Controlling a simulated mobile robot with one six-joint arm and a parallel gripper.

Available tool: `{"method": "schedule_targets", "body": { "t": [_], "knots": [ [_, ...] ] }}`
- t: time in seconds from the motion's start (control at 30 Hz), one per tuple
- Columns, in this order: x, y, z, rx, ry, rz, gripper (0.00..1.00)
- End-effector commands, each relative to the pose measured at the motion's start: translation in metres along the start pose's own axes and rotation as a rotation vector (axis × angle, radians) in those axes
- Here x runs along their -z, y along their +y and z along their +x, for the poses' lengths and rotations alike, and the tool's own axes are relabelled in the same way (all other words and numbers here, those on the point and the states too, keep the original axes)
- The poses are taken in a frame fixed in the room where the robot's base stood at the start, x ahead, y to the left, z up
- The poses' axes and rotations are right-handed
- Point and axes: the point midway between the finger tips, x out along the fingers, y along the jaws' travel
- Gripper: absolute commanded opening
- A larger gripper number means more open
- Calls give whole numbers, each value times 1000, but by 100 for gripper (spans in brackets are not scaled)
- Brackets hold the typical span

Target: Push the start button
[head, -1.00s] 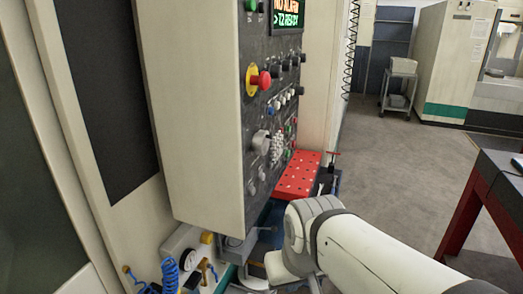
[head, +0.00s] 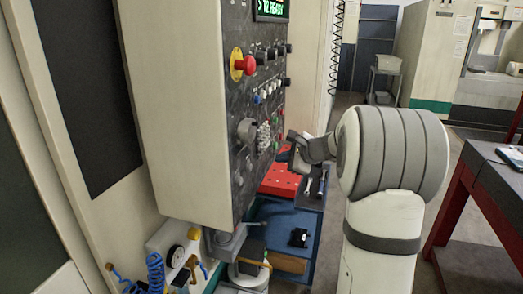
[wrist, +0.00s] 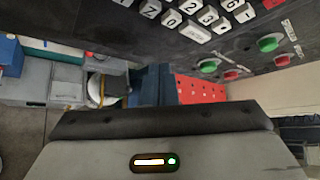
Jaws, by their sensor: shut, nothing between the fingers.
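The dark control panel (head: 258,110) stands left of my gripper (head: 294,138) in the head view. My gripper is shut and empty, with its tip close to the lower right edge of the panel; I cannot tell whether it touches. In the wrist view the panel fills the top, with white keys (wrist: 208,14), two green buttons (wrist: 208,66) (wrist: 268,43) and red buttons (wrist: 231,75) (wrist: 283,60) beside them. Their labels are too small to read, so I cannot tell which is the start button. My gripper's dark body (wrist: 160,120) spans the bottom of the wrist view.
A red emergency stop (head: 242,65) sticks out higher on the panel. Below are a red perforated block (head: 279,181) and a blue cart (head: 285,222). A red-legged table (head: 478,180) stands at the right. Open floor lies behind.

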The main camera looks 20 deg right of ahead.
Motion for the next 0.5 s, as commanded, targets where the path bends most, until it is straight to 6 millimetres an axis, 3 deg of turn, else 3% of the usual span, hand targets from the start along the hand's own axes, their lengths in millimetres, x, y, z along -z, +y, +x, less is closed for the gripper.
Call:
{"method": "schedule_targets", "body": {
  "t": [0.03, 0.2, 0.33, 0.5],
  "knots": [
    [31, -17, 8, 62, 2, 105, 0],
    [98, -59, 14, 231, -11, 361, 0],
    [125, -74, 14, 300, -21, 459, 0],
    [134, -79, 14, 325, -26, 494, 0]
  ]
}}
